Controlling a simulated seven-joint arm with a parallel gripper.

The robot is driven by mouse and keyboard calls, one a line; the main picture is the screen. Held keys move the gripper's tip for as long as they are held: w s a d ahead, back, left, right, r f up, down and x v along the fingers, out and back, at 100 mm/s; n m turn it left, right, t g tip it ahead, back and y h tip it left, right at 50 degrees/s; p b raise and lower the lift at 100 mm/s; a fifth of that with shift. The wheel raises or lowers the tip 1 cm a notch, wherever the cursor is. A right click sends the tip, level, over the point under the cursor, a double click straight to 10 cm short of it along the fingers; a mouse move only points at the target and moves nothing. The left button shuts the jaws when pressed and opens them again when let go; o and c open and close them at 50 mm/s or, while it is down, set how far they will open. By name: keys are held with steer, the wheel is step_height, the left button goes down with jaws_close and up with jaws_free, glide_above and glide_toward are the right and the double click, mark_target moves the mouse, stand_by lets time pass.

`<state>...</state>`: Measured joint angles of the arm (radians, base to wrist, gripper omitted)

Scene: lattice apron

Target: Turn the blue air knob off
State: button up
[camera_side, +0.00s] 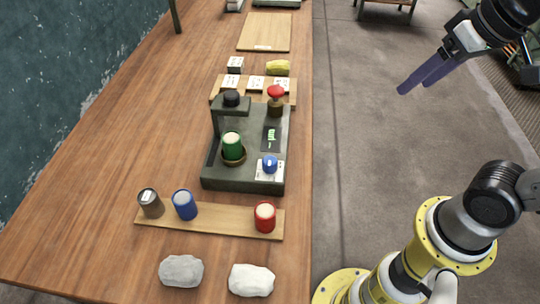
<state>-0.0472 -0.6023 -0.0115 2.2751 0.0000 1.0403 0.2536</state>
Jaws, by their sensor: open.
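The blue air knob (270,164) sits on a white marked plate at the front right corner of a dark green machine (232,186). Its exact turn is too small to read. My gripper (416,82) is at the upper right, over the grey floor, well to the right of the table and apart from the knob. Its two purple fingers point down and left, with nothing between them that I can see.
The machine also holds a green cup (232,145) and a red-topped knob (276,93). A wooden board (228,228) in front carries a grey, a blue and a red cup. Wooden table (90,220) is clear at left.

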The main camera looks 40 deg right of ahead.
steer(key=w+a+r+g, duration=0.2)
steer(key=w+a+r, duration=0.15)
steer(key=w, duration=0.35)
steer(key=n+g, duration=0.2)
steer(key=g, duration=0.1)
glide_above(270, 160)
step_height(270, 160, down, 10)
step_height(270, 160, down, 13)
steer(key=shift+f, duration=0.2)
jaws_close()
